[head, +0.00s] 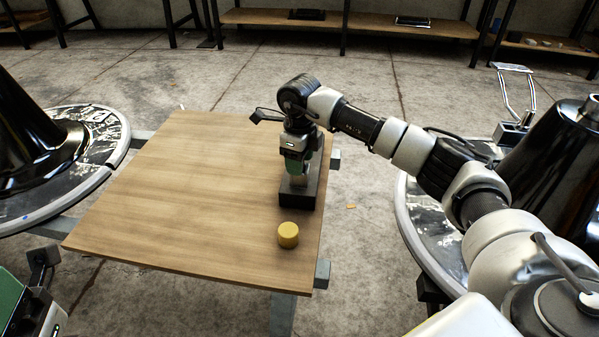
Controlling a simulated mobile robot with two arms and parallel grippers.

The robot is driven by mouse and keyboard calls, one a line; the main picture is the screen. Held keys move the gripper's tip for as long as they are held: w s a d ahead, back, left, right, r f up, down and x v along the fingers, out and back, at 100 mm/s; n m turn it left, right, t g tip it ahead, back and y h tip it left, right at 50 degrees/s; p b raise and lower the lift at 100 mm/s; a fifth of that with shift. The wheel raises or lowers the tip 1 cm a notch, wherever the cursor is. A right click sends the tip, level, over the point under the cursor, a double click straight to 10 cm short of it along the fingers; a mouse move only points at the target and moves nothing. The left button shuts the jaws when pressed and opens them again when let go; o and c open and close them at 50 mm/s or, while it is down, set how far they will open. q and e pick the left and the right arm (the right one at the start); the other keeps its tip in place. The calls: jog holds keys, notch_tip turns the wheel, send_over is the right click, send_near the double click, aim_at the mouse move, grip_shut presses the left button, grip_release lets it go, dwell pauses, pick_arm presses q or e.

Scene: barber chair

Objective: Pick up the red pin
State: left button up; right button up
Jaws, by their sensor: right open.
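No red pin is visible in the head view. My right gripper (297,178) points down over a dark block (298,193) near the right edge of the wooden table. It is open, but its fingers are seen from behind and partly merge with the block. Whatever is between the fingers is hidden by the gripper body. What looks like part of my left gripper (30,305) shows at the bottom left corner, cut off by the frame, and its jaws cannot be made out.
A yellow cylinder (288,234) stands on the wooden table (180,190) in front of the dark block. The left and middle of the table are bare. Round metal bases stand on the floor at left (112,150) and right (415,215). Shelves (280,17) line the back.

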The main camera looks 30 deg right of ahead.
grip_shut()
jog(key=shift+r, duration=0.1)
